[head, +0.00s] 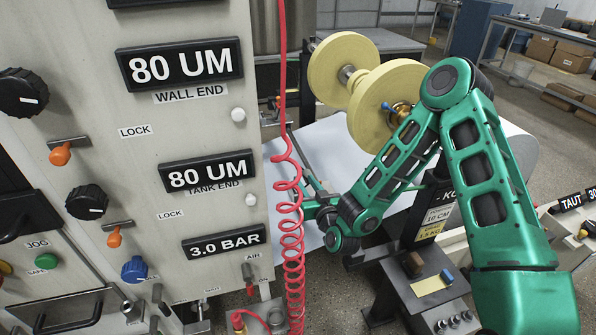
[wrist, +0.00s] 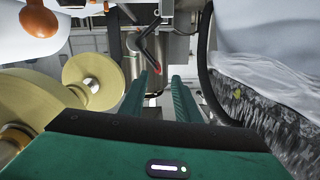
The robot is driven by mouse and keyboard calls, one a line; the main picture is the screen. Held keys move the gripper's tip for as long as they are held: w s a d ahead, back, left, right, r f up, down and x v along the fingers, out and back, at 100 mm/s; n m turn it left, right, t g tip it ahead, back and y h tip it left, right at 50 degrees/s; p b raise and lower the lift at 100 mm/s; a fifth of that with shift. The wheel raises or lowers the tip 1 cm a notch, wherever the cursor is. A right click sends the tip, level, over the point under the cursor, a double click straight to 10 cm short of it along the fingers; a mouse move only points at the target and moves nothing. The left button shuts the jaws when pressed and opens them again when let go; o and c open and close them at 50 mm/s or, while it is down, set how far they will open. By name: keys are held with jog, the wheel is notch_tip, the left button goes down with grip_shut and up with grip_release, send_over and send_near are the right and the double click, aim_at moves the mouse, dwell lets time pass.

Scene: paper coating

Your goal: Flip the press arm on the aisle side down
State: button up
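My green arm reaches across the paper web in the head view, and my gripper (head: 315,205) is partly hidden behind the red coiled hose. In the wrist view my gripper (wrist: 160,90) has its two green fingers apart with nothing between them. Ahead of the fingertips is a dark bent lever (wrist: 147,48) with a small red mark, in front of a grey metal fitting. I cannot tell for certain whether this lever is the press arm. No press arm is clearly visible in the head view.
The control panel (head: 130,110) with knobs and displays fills the left. The red coiled hose (head: 292,245) hangs in front of my gripper. Yellow roll flanges (head: 343,62) stand behind my arm, and show at left in the wrist view (wrist: 93,80). A black cable (wrist: 206,75) curves right of the fingers.

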aim_at(298, 167)
jog(key=shift+n+t+h, duration=0.3)
jog(key=shift+t, duration=0.4)
jog(key=x, duration=0.6)
jog(key=f+x, duration=0.1)
jog(key=x, duration=0.2)
jog(key=shift+d, duration=0.15)
jog(key=shift+f, duration=0.1)
grip_shut()
